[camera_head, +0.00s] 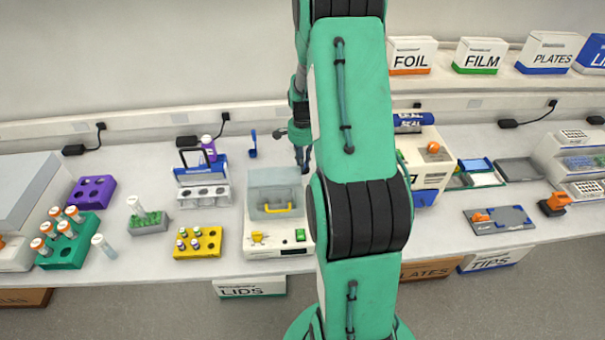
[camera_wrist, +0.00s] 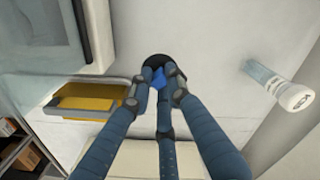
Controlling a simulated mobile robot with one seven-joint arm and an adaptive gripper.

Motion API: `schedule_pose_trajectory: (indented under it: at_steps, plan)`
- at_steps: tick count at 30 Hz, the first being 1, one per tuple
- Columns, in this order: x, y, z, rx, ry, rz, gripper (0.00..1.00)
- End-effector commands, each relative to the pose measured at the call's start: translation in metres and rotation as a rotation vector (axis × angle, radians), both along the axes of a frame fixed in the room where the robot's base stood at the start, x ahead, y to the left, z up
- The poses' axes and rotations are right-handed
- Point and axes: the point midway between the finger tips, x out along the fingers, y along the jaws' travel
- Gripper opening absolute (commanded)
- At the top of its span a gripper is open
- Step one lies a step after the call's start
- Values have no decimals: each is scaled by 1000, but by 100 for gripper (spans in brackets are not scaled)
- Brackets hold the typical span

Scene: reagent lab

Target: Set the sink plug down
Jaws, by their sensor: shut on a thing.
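The sink plug shows in the wrist view as a dark round disc (camera_wrist: 156,60) with a small blue part (camera_wrist: 159,79) on it. My gripper (camera_wrist: 157,88) is shut on the blue part, with its fingers on either side and the third finger below. The fingers partly hide the plug. A pale surface lies behind the disc; I cannot tell whether the disc touches it. In the head view my gripper (camera_head: 304,160) is low over the back of the bench, beside my large green arm link. The plug is not distinct there.
A capped tube (camera_wrist: 278,86) is right of my gripper in the wrist view, and a yellow item (camera_wrist: 92,102) is left. In the head view a white device with a clear lid (camera_head: 275,195) stands in front of my gripper. A blue upright item (camera_head: 252,144) stands to its left.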

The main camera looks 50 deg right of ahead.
Motion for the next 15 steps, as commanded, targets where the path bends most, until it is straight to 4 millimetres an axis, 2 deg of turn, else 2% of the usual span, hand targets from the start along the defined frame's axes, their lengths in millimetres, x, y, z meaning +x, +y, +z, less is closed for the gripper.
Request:
schedule_pose_trajectory:
  at_steps: [4, 15]
  plan:
    - [0, 0, -12, 0, 0, 0, 0]
    - [0, 0, -14, 0, 0, 0, 0]
